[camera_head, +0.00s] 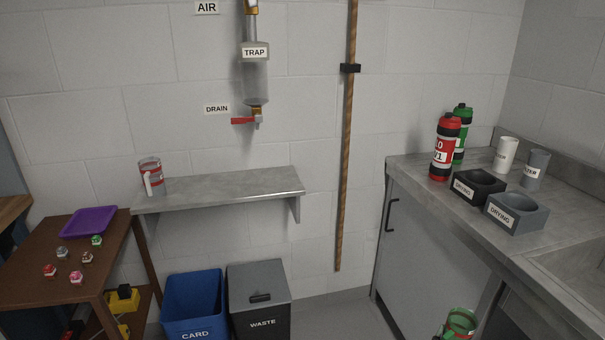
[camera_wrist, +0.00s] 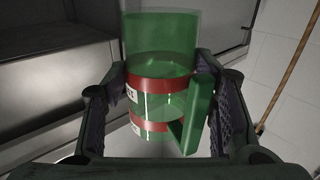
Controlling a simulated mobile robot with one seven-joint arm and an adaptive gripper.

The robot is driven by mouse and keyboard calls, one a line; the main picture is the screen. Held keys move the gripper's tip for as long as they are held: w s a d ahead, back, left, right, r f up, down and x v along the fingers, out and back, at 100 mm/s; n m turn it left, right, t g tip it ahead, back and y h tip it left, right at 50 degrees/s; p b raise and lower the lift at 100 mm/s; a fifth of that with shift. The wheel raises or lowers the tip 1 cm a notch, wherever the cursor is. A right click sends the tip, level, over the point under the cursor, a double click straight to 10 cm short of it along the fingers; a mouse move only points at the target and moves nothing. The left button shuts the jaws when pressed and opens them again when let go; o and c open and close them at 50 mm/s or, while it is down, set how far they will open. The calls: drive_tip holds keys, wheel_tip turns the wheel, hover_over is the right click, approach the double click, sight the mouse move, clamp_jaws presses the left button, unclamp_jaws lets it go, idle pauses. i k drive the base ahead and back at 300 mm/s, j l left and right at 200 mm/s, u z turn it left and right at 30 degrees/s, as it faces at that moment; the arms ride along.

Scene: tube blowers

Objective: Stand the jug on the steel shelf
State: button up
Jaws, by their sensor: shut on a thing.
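A green see-through jug (camera_wrist: 160,45) with red bands, white labels and a green handle is between the fingers of my gripper (camera_wrist: 165,112) in the wrist view. My gripper is shut on it, and the jug looks about upright. Part of the green jug also shows at the bottom edge of the head view (camera_head: 461,321), in front of the counter. The steel shelf (camera_head: 225,186) is on the wall at centre left, apart from the held jug. Another jug (camera_head: 150,176), clear grey with red bands and a pale handle, stands at the shelf's left end.
The shelf's middle and right are bare. The drain valve (camera_head: 245,121) hangs above it; blue (camera_head: 193,300) and grey (camera_head: 258,290) bins stand below. A brown pole (camera_head: 346,150) is to its right. The counter (camera_head: 415,178) holds bottles, cups and two drying boxes.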

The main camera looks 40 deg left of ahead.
sight(176, 197)
drive_tip(key=i+u, duration=0.2)
drive_tip(key=u, duration=0.25)
drive_tip(key=i+l+u, duration=0.15)
drive_tip(key=u, duration=0.3)
drive_tip(key=i+l+u, duration=0.2)
drive_tip(key=u, duration=0.2)
drive_tip(key=i+l+u, duration=0.15)
drive_tip(key=u, duration=0.3)
drive_tip(key=i+l+u, duration=0.1)
drive_tip(key=l+u, duration=0.35)
drive_tip(key=j, duration=0.1)
